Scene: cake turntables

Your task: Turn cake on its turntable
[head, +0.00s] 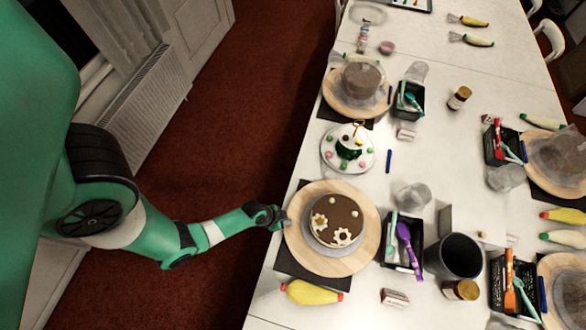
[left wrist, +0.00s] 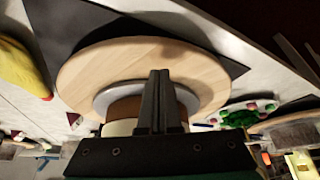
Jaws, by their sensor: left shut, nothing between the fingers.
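A round wooden turntable (head: 357,258) stands on a black mat (head: 290,268) near the table's left edge. On it is a silver cake board with a brown-topped cake (head: 338,214) decorated with flower shapes and small dots. My left gripper (head: 284,219) is at the turntable's left rim, with its fingers shut and nothing between them. In the left wrist view the shut fingers (left wrist: 160,82) overlap the wooden disc (left wrist: 205,75) and hide part of the cake and its board (left wrist: 108,100). I cannot tell whether the fingertips touch the wood. My right gripper is not in view.
A yellow piping bag (head: 310,292) lies in front of the turntable. A black tool basket (head: 392,262) and a dark bin (head: 452,258) stand to its right. A decorated white plate (head: 347,149) and another turntable (head: 350,108) are behind it.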

